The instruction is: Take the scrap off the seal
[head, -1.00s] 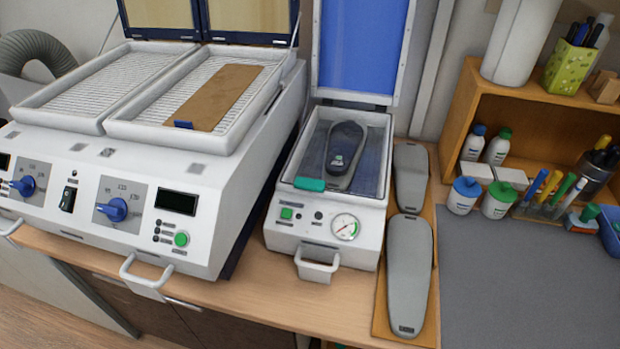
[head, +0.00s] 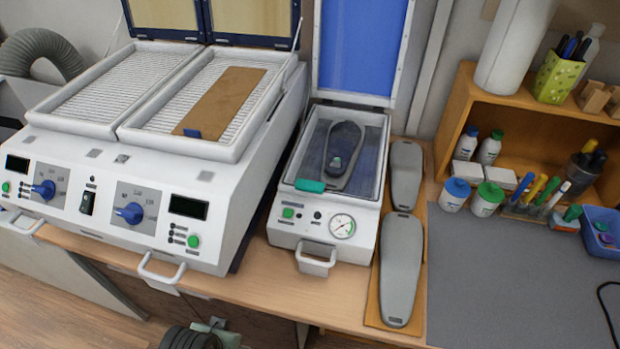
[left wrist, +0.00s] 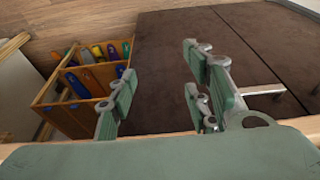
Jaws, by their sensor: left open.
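A small teal scrap (head: 310,185) lies on the front rim of the vacuum press (head: 325,220), toward its left corner. The seal (head: 345,196) is the edge around the press bed, and the scrap covers part of it. A dark grey form (head: 342,160) lies inside the bed. The lid (head: 357,50) with its blue sheet stands open behind. My left gripper (left wrist: 160,78) is open and empty in the left wrist view, away from the press. Part of my arm shows at the bottom edge of the head view. My right gripper is out of view.
A heater (head: 110,200) with a brown sheet (head: 225,100) on its grid stands left of the press. Grey forms (head: 402,270) lie on a board to its right. A grey mat (head: 500,280) is mostly clear. A wooden tool box (left wrist: 65,120) shows in the left wrist view.

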